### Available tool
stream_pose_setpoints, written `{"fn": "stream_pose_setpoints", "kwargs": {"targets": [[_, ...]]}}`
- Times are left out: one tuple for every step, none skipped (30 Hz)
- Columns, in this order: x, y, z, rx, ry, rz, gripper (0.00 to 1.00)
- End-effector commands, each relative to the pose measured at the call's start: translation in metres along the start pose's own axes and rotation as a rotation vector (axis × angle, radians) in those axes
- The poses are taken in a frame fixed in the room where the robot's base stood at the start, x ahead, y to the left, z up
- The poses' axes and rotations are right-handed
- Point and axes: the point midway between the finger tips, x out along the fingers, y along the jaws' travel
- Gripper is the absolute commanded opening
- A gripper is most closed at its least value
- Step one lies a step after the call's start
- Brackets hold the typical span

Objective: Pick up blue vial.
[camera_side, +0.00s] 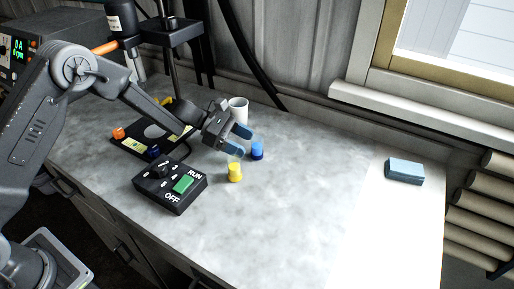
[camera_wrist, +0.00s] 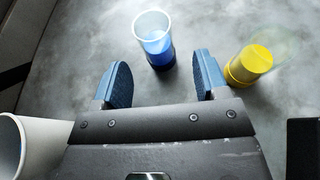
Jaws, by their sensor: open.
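The blue vial (camera_side: 257,151) stands on the grey bench just beyond my gripper's fingertips. In the wrist view the blue vial (camera_wrist: 156,44) has a clear upper part and blue in its lower part. It lies ahead of and between the two finger pads, not between the fingers themselves. My gripper (camera_side: 238,139) is open and empty, with blue finger pads; it also shows in the wrist view (camera_wrist: 161,82). A yellow vial (camera_side: 235,172) stands nearer the front; in the wrist view the yellow vial (camera_wrist: 250,65) is just right of the right finger.
A white cup (camera_side: 238,109) stands close behind my gripper; it also shows at the wrist view's left edge (camera_wrist: 22,145). A black RUN/OFF control box (camera_side: 170,186) sits at the front left. A light blue block (camera_side: 404,171) lies far right. The bench between is clear.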

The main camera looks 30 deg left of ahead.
Motion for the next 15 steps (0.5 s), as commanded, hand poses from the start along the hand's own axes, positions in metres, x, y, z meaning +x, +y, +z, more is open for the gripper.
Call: {"fn": "stream_pose_setpoints", "kwargs": {"targets": [[0.003,0.000,0.000,0.001,0.000,-0.002,0.67],[0.005,0.000,0.000,0.001,0.000,-0.003,0.67],[0.009,-0.001,0.000,0.000,0.000,-0.004,0.67],[0.013,-0.001,0.000,0.000,0.000,-0.004,0.67],[0.017,0.000,0.000,0.000,0.000,-0.004,0.67],[0.022,0.000,0.001,0.001,0.000,-0.004,0.67],[0.027,0.000,0.001,0.001,0.001,-0.005,0.67],[0.032,0.000,0.001,0.001,0.001,-0.005,0.67],[0.038,0.001,0.001,0.000,0.001,-0.004,0.67],[0.043,0.001,0.001,0.000,0.000,-0.004,0.67],[0.046,0.001,0.001,0.001,0.000,-0.004,0.67],[0.049,0.001,0.001,0.000,0.001,-0.003,0.67],[0.051,0.001,0.001,0.000,0.001,-0.003,0.67],[0.052,0.001,0.001,0.000,0.001,-0.002,0.67],[0.052,0.001,0.001,0.000,0.001,-0.001,0.67]]}}
